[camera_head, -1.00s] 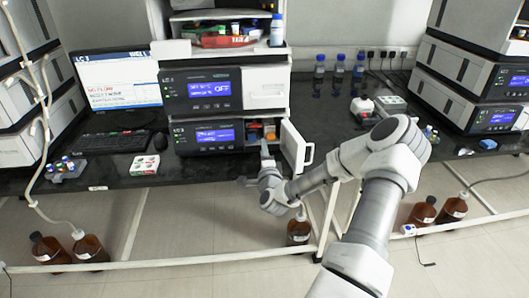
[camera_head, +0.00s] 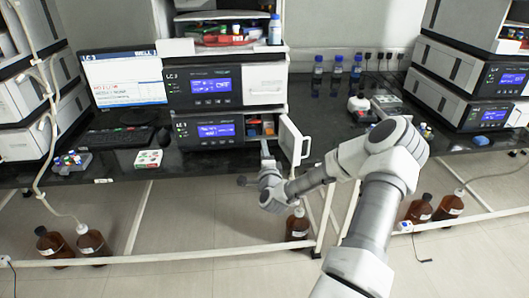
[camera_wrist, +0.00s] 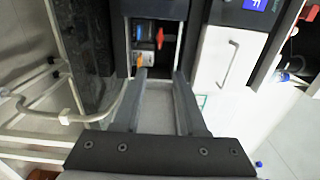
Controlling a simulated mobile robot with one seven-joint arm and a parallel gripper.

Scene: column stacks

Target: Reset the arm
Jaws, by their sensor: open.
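My arm reaches from the lower right to the bench's front edge in the head view. My gripper (camera_head: 264,148) is in front of the lower LC unit (camera_head: 208,131), by its open compartment (camera_head: 262,127). In the wrist view my gripper (camera_wrist: 161,76) has its two fingers apart, with nothing between them. The fingers point toward the compartment, where an orange piece (camera_wrist: 146,58) and a red-handled piece (camera_wrist: 160,38) show. Whether the fingertips are inside the opening I cannot tell.
The compartment's white door (camera_head: 290,141) stands open just right of my gripper. A white and green box (camera_head: 148,159), a keyboard (camera_head: 118,138) and a monitor (camera_head: 126,80) are on the left. Brown bottles (camera_head: 297,224) stand on the floor under the bench.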

